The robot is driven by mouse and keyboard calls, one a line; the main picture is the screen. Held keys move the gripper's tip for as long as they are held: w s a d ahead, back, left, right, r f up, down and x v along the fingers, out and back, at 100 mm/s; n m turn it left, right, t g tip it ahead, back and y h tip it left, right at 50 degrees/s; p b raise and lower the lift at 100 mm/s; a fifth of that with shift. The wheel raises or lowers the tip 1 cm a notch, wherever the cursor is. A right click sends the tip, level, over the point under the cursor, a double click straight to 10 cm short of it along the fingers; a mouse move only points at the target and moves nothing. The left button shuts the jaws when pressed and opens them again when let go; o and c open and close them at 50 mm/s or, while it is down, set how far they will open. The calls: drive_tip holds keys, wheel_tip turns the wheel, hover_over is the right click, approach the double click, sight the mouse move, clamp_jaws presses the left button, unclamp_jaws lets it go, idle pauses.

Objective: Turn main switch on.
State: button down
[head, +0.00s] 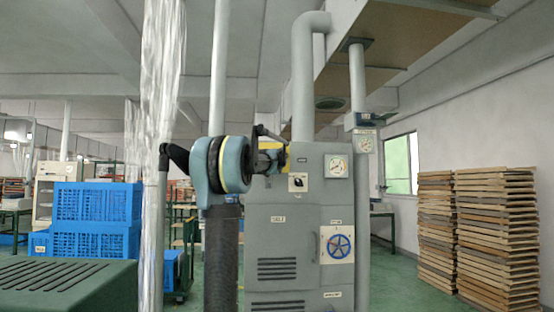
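A grey machine cabinet (283,228) stands in the middle of the head view. A small dark rotary switch on a white plate (298,182) is on its upper front. It may be the main switch; its label is too small to read. My gripper (275,158) is at the end of my blue-grey arm, just up and to the left of this switch in the picture. A yellow part shows beside the gripper. The fingertips are not clear, so I cannot tell whether it is open or touching anything.
The cabinet also carries a round gauge (337,167) and a blue handwheel (339,246). Blue crates (97,215) stand at the left behind a green slotted box (65,287). A clear plastic curtain (158,130) hangs left of my arm. Stacked wooden trays (497,235) stand right; green floor between is clear.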

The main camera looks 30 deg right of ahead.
drive_tip(key=shift+a+f, duration=0.1)
drive_tip(key=shift+f, duration=0.05)
drive_tip(key=c, duration=1.5)
unclamp_jaws()
drive_tip(key=v, duration=1.2)
drive_tip(key=shift+w+a, duration=0.1)
drive_tip(key=shift+w, duration=0.05)
drive_tip(key=shift+f, duration=0.1)
